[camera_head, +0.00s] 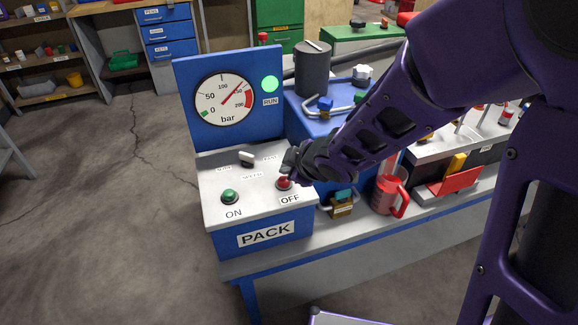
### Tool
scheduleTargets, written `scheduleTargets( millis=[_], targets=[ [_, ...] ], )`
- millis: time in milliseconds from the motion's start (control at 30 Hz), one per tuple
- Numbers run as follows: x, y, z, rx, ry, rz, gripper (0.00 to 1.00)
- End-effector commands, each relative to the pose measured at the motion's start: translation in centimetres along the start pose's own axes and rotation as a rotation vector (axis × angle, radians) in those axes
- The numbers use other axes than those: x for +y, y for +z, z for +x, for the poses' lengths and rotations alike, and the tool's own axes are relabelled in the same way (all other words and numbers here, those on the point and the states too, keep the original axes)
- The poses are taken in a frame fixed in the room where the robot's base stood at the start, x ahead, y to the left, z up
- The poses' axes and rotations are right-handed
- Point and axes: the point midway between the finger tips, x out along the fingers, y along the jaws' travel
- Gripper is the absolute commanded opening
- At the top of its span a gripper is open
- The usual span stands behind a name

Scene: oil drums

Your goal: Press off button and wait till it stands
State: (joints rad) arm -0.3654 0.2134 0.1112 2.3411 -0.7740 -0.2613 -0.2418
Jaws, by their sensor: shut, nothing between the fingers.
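The red OFF button (284,183) is on the right of the grey top of the PACK control box (262,222). My gripper (287,172) is shut, with its tip right at the OFF button; I cannot tell whether it touches or presses it. The green ON button (229,195) is to the left. The pressure gauge (223,101) on the blue back panel has a red needle pointing up and right, between 100 and 200 bar. The round RUN lamp (270,84) is bright green.
A white lever switch (247,157) stands behind the buttons. A brass padlock (342,204) and a red jug (391,191) are right of the box on the bench. A dark cylinder (313,69) stands behind. The floor at left is clear.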

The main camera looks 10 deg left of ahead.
Motion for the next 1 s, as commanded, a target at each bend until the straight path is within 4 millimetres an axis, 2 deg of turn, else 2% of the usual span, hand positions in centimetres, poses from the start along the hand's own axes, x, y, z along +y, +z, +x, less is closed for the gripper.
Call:
scheduleTargets(
  millis=[1000],
  targets=[
    [-0.37, 0.36, 0.5, 0.0, 0.0, 0.0, 0.0]
  ],
)
